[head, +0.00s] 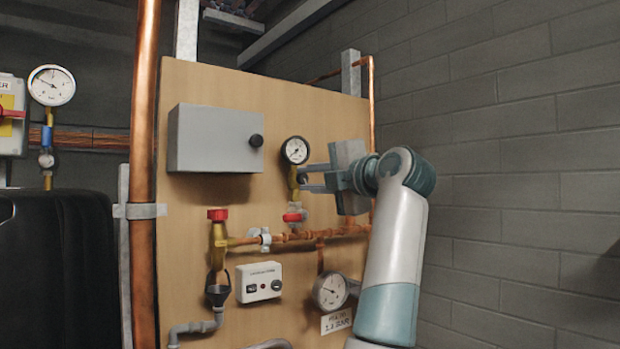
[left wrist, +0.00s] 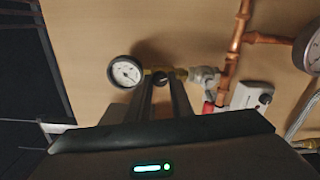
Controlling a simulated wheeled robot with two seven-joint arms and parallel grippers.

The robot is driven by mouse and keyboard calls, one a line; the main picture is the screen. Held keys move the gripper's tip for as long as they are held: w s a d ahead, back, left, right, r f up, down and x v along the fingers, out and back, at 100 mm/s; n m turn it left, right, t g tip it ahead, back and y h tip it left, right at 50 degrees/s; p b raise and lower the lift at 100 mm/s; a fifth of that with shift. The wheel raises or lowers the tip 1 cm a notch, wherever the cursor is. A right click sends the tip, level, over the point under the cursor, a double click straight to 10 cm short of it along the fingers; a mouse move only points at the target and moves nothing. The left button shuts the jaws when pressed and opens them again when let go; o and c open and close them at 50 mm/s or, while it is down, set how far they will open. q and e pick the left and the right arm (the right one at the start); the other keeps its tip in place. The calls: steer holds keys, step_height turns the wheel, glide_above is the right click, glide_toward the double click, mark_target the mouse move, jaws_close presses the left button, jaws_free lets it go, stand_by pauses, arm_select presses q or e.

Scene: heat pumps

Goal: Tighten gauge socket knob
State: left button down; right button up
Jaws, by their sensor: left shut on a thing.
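A round gauge with a black rim and white face (head: 295,150) sits on a brass socket (head: 293,183) on the wooden board. The gauge also shows in the left wrist view (left wrist: 125,71), with brass fittings beside it. My left gripper (head: 303,178) reaches in from the right, just below the gauge. In the left wrist view its two fingers (left wrist: 163,82) close around a small dark knob (left wrist: 163,75) at the socket, between the gauge and the valve. The fingertips hide much of the knob. My right gripper is in neither view.
A red-handled valve (head: 294,217) sits just below the socket on a copper pipe (head: 330,232). A grey box (head: 215,139) is left of the gauge. A white control box (head: 259,281) and a second gauge (head: 330,291) are lower down. A thick vertical copper pipe (head: 144,170) stands left.

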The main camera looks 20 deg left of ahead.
arm_select(q)
steer(key=m, duration=0.3)
steer(key=shift+m, duration=0.4)
steer(key=m, duration=0.2)
steer(key=shift+m, duration=0.3)
steer(key=m+p, duration=0.1)
steer(key=m, duration=0.2)
steer(key=shift+m, duration=0.3)
steer(key=m, duration=0.3)
steer(key=shift+m, duration=0.4)
steer(key=m+p, duration=0.1)
steer(key=m, duration=0.4)
steer(key=shift+f+m, duration=0.1)
steer(key=shift+m, duration=0.8)
steer(key=shift+m+p, duration=0.4)
steer(key=shift+m, duration=0.4)
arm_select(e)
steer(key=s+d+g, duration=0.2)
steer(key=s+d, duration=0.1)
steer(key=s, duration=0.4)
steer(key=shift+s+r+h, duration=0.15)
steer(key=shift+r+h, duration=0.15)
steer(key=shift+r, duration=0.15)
arm_select(q)
steer(key=shift+f, duration=0.1)
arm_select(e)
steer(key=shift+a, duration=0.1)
